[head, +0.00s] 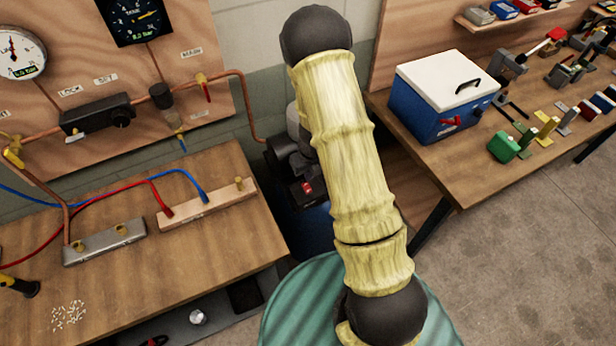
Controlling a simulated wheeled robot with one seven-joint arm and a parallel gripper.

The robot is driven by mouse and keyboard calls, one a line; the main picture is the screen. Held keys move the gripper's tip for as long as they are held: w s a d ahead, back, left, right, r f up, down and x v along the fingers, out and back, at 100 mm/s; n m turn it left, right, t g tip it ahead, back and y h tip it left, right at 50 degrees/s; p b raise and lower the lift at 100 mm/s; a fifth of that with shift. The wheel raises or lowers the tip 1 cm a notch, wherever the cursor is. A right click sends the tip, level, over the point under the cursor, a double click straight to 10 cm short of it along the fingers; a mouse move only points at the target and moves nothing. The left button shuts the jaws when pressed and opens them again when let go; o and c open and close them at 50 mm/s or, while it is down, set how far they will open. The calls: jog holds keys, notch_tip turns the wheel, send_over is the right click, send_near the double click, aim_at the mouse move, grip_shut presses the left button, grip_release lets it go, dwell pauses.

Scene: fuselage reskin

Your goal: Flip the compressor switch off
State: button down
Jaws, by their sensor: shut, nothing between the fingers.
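The compressor stands on the floor in the gap between the two benches, with a dark motor head (283,158) above a blue tank (312,228). A small red switch (307,188) shows on a dark box on the compressor, just left of my arm. I cannot tell which way the switch is set. My yellow-sleeved arm crosses the middle of the head view and hides the right part of the compressor. My gripper is not visible, so its place relative to the switch cannot be seen.
The left bench (215,250) carries manifolds and red and blue hoses. A panel (90,80) with gauges and copper pipe stands behind it. The right bench (425,160) holds a blue box with a white lid (440,95) and several tools. Clear floor (530,250) lies at the right.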

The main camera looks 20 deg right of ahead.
notch_tip(320, 180, up, 7)
send_over(306, 185)
jog(key=s, duration=0.4)
jog(key=shift+w+d+f, duration=0.2)
jog(key=shift+f, duration=0.05)
jog(key=shift+w+f, duration=0.1)
jog(key=w+b, duration=0.1)
jog(key=b, duration=0.7)
jog(key=shift+w+a+f, duration=0.2)
jog(key=shift+d+r+b, duration=0.15)
jog(key=shift+r+b, duration=0.2)
jog(key=shift+r, duration=0.05)
jog(key=shift+f, duration=0.15)
jog(key=f, duration=0.4)
jog(key=w+f+p, duration=0.1)
jog(key=f, duration=0.8)
jog(key=shift+w+f, duration=0.35)
